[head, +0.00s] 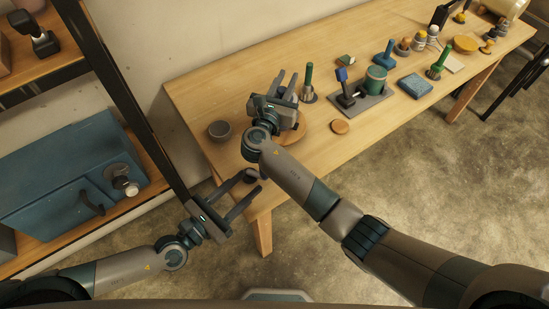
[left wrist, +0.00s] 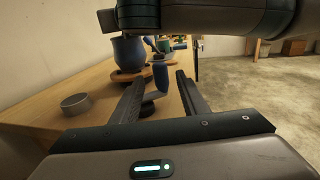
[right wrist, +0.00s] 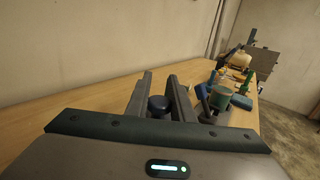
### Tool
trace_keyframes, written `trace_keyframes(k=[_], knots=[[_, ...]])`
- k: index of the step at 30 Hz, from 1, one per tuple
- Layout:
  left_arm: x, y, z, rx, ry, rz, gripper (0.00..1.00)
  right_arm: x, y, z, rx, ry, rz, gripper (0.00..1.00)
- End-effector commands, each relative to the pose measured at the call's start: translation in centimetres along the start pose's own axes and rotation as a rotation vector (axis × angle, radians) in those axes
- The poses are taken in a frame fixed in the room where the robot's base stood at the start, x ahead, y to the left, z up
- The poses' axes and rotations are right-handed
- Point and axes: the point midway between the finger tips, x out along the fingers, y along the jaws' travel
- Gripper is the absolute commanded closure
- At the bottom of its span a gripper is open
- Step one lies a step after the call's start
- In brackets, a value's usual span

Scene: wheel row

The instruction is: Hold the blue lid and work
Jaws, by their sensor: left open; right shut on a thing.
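The dark blue round knob of the blue lid (right wrist: 158,103) shows between the fingers of my right gripper (right wrist: 160,85) in the right wrist view. My right gripper (head: 284,84) is shut on it, over the wooden disc (head: 297,130) in the head view. A blue pot (left wrist: 130,52) stands on that disc in the left wrist view; my right arm hides its upper part. My left gripper (head: 249,181) is open at the table's near edge. A blue-handled piece with a dark round base (left wrist: 160,78) shows between its parted fingers in the left wrist view.
A grey bowl (head: 220,130) stands left of the wooden disc on the table. A dark stand with a green cup (head: 375,80) and several handled tools stand to the right. A small wooden disc (head: 340,127) lies near the front edge. A shelf with a blue box (head: 70,185) is at left.

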Motion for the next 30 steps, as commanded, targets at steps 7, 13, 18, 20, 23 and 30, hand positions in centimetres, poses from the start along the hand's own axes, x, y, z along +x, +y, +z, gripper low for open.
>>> trace_keyframes(k=[7,13,18,20,23,30], knots=[[2.2,0.0,0.0,-0.002,-0.002,0.001,0.60,0.0,0.0,0.0,0.000,0.000,0.000,1.00],[5.4,0.0,0.1,-0.002,-0.002,0.001,0.60,0.0,0.0,0.0,0.000,0.000,0.000,1.00],[8.2,0.0,0.1,-0.002,-0.002,0.001,0.60,0.0,0.0,0.0,0.000,0.000,0.000,1.00],[9.2,0.0,0.1,-0.003,-0.003,0.001,0.60,0.0,0.0,0.0,0.000,0.000,0.000,1.00],[10.3,0.0,0.1,-0.002,-0.002,0.000,0.60,0.0,0.0,0.0,0.000,0.000,0.000,1.00],[11.7,0.0,0.1,-0.002,-0.001,0.000,0.60,0.0,0.0,0.0,0.000,0.000,0.000,1.00]])
